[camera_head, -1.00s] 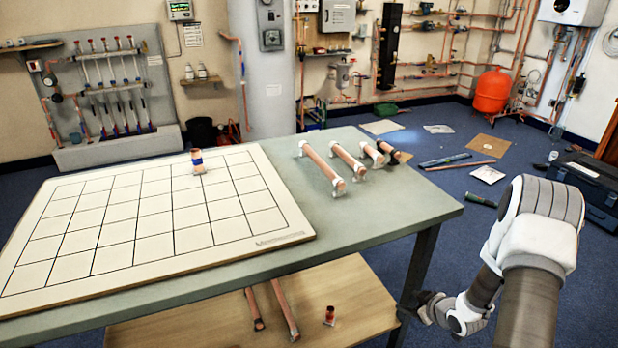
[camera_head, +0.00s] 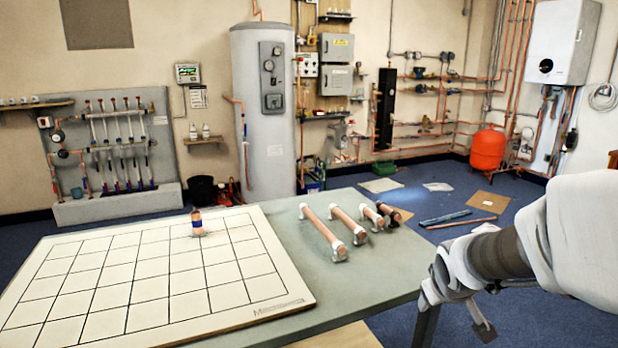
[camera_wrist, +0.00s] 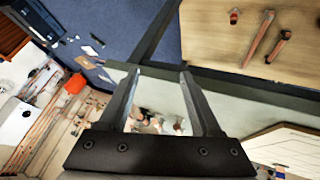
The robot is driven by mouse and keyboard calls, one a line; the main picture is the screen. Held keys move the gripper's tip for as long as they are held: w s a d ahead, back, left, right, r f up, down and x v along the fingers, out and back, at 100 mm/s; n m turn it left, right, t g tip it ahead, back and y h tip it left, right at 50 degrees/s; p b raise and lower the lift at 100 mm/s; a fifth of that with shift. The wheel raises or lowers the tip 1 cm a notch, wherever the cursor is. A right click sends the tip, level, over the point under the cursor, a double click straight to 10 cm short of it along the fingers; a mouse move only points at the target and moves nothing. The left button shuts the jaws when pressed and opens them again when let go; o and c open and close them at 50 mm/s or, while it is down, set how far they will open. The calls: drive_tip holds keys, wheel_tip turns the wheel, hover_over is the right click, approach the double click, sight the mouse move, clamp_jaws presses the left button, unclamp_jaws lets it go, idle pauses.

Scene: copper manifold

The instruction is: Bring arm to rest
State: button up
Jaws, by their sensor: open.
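My gripper (camera_wrist: 158,76) is open in the wrist view, its two dark fingers apart with nothing held between them. In the head view my arm comes in from the right edge, bent, with its wrist beside the right end of the workbench (camera_head: 385,265). The gripper end in that view is small and partly hidden by the arm, and looks clear of the bench top.
A white grid board (camera_head: 150,270) lies on the bench, with a short copper piece with a blue band (camera_head: 197,224) standing on it. Several copper pipes (camera_head: 322,232) lie right of the board. A lower wooden shelf (camera_wrist: 225,30) holds copper pieces.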

drive_tip(key=s+a+r+m+y, duration=0.1)
drive_tip(key=s+a+r, duration=0.25)
drive_tip(key=s, duration=0.35)
drive_tip(key=s+a+r+m+g+y+p, duration=0.1)
drive_tip(key=s+a+r, duration=0.1)
drive_tip(key=s+a, duration=0.35)
drive_tip(key=s+a+r+y, duration=0.1)
drive_tip(key=s+a+r, duration=0.15)
drive_tip(key=s, duration=0.55)
wheel_tip(320, 180, up, 23)
drive_tip(key=d+p, duration=0.1)
drive_tip(key=p, duration=2.2)
